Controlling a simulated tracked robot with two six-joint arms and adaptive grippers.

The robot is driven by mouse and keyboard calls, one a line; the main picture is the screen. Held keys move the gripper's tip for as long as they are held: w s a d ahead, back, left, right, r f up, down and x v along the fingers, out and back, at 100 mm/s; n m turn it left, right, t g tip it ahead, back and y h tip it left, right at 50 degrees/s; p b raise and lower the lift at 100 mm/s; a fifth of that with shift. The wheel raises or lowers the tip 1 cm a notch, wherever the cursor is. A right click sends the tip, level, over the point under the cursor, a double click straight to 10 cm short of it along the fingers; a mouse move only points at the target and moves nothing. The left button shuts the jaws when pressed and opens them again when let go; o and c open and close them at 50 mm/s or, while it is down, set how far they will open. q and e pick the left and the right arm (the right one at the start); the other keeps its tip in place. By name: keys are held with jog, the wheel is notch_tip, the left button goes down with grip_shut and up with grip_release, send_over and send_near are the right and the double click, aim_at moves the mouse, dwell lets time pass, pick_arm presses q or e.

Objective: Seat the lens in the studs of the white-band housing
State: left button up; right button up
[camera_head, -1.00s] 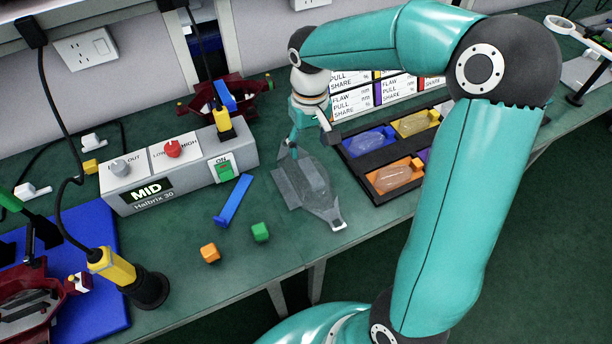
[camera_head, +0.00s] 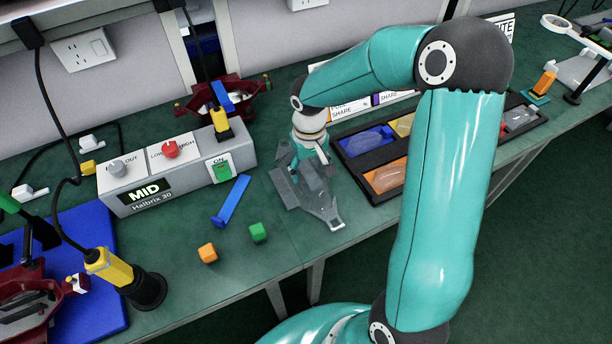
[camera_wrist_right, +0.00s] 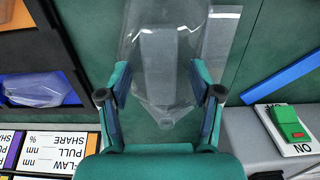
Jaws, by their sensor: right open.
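A clear, pointed lens (camera_wrist_right: 185,70) lies on the green bench, with grey blocky shapes showing through and beside it. In the head view, the same grey see-through piece (camera_head: 318,200) has a pale-edged front tip. My right gripper (camera_wrist_right: 160,78) is open, with its fingers on either side of the lens's narrow end; contact is unclear. In the head view, this gripper (camera_head: 297,160) is at the back end of the piece, partly hidden by its wrist. I cannot clearly pick out the white-band housing. My left gripper is not in view.
A black tray (camera_head: 372,200) with coloured compartments holds lenses to the right. A grey control box (camera_head: 180,175) stands to the left. A blue strip (camera_head: 231,202), orange cube (camera_head: 208,253) and green cube (camera_head: 258,232) lie nearby. Red fixtures (camera_head: 250,92) stand at the back and lower left.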

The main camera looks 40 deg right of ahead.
jog(key=shift+f+b, duration=0.25)
jog(key=shift+b, duration=0.05)
dwell(0.4)
jog(key=shift+a, duration=0.1)
grip_shut()
dwell(0.3)
